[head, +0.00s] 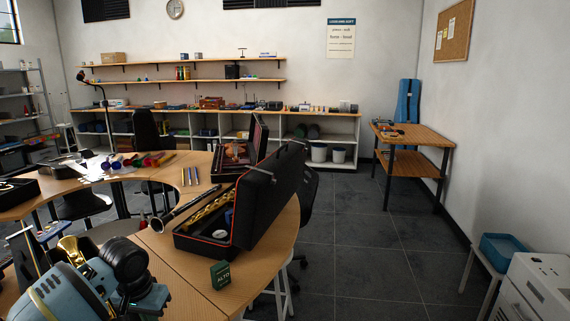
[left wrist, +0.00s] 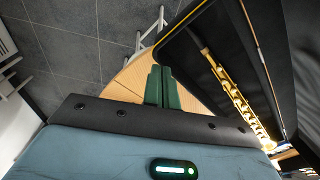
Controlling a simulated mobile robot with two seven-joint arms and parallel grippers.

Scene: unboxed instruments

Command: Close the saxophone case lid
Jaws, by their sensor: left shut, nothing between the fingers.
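The saxophone case (head: 203,247), black with red-orange trim, lies open on the curved wooden table in the head view. Its black lid (head: 270,195) stands raised on the right side, tilted outward. The gold saxophone (head: 208,212) lies in the case and also shows in the left wrist view (left wrist: 228,85). My left gripper (left wrist: 161,72) shows two green fingers together, shut and empty, over the table with the open case to their right. In the head view my teal left arm fills the bottom left; its fingers cannot be made out. My right gripper is not in view.
A green box marked ALTO (head: 220,275) stands on the table in front of the case. A black clarinet-like instrument (head: 190,208) lies left of it. Another open case (head: 235,152) stands behind.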

